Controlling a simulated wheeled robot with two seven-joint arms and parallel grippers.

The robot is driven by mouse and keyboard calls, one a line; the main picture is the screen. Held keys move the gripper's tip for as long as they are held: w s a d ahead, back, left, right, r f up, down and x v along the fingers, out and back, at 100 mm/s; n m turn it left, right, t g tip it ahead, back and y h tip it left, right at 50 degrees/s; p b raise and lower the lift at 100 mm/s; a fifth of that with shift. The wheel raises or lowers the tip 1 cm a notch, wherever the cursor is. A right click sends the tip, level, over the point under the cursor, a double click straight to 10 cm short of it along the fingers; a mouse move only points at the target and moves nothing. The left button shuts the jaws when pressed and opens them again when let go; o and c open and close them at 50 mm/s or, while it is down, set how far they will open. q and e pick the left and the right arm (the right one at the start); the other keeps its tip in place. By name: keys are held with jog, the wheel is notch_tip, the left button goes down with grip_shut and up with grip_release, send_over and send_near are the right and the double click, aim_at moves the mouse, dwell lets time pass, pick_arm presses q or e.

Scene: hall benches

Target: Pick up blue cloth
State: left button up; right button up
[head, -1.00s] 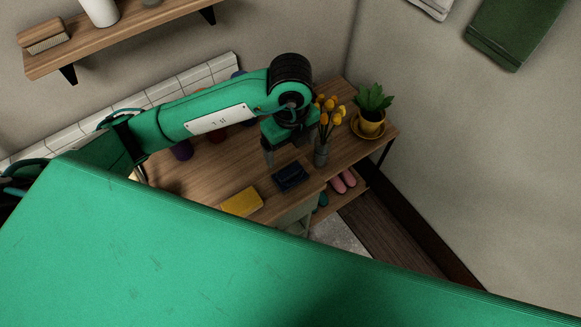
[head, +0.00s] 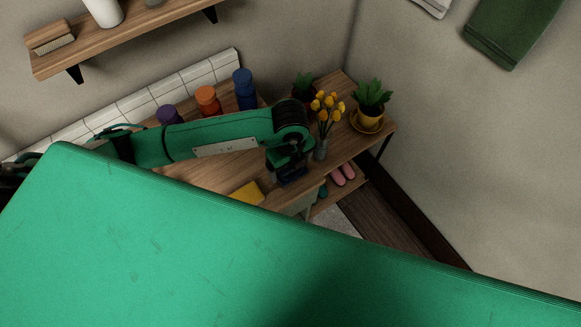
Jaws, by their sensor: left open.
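The blue cloth (head: 292,179) is a small dark blue folded piece on the wooden bench (head: 205,172), near its front edge. My left gripper (head: 289,170) points down right over the cloth and hides part of it. Its fingers are small and dark here; it is open, and I cannot tell whether they touch the cloth. My right gripper is not in view.
A yellow cloth (head: 248,193) lies left of the blue cloth. A vase of yellow tulips (head: 322,148) stands close to the gripper's right, with a potted plant (head: 371,100) beyond. Purple, orange and blue jars (head: 243,88) line the back.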

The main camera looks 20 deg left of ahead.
pick_arm(q)
jog(key=c, duration=1.1)
jog(key=shift+o, duration=0.2)
jog(key=shift+r, duration=0.2)
